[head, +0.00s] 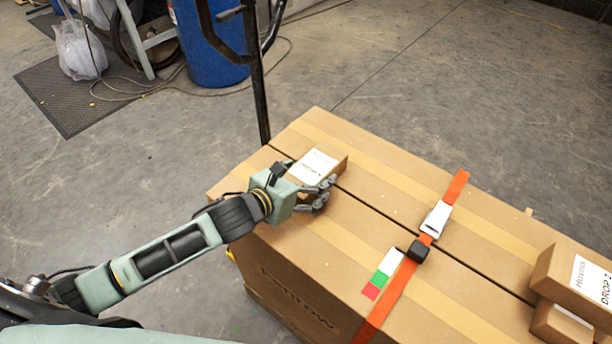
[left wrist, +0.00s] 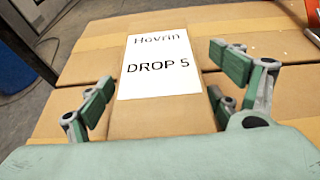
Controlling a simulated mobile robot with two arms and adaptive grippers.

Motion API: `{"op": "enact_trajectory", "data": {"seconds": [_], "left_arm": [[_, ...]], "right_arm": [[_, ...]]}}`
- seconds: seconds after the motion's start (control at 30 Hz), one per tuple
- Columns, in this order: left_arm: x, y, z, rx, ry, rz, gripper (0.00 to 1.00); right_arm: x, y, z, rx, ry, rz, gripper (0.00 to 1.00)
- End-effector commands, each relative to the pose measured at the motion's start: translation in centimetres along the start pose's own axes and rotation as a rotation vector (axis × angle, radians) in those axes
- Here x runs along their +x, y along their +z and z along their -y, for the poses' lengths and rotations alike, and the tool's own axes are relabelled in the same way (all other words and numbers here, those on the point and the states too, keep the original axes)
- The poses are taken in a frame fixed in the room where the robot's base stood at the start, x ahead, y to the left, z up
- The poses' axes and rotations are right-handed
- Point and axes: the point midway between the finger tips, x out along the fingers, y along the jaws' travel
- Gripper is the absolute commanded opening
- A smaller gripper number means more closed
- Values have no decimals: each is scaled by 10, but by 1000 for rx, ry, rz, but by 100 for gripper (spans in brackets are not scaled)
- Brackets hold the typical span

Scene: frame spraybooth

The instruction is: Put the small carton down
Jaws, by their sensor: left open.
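The small carton (head: 318,165) is brown with a white label on top. It appears to rest on the far left part of the large carton's top (head: 400,210). In the left wrist view the small carton (left wrist: 150,126) lies between my fingers, with its label reading "Hovrin DROP 5". My left gripper (head: 303,182) is open around it, one finger on each side. In the left wrist view the left gripper (left wrist: 165,92) shows gaps between its finger pads and the carton. The carton's underside is hidden. My right gripper is not in view.
An orange strap (head: 393,303) with a metal buckle (head: 436,218) crosses the large carton. Two more small cartons, an upper one (head: 564,278) and a lower one (head: 553,323), are stacked at the right. A black post (head: 260,105) stands close behind the left end.

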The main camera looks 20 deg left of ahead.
Motion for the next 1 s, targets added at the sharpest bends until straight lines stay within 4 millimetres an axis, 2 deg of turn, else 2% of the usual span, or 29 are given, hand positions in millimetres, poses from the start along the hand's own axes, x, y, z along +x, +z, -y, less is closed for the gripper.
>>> {"op": "enact_trajectory", "data": {"seconds": [0.13,0.23,0.6,0.8,1.0], "left_arm": [[-3,2,0,1,0,0,85],[-16,1,-1,2,0,-1,85],[-95,0,1,3,-2,-4,85],[-115,1,0,1,1,-2,85],[-121,2,0,0,0,0,85]], "right_arm": [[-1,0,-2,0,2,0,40],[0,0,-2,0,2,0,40],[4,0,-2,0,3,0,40],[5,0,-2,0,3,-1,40],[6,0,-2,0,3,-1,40]]}}
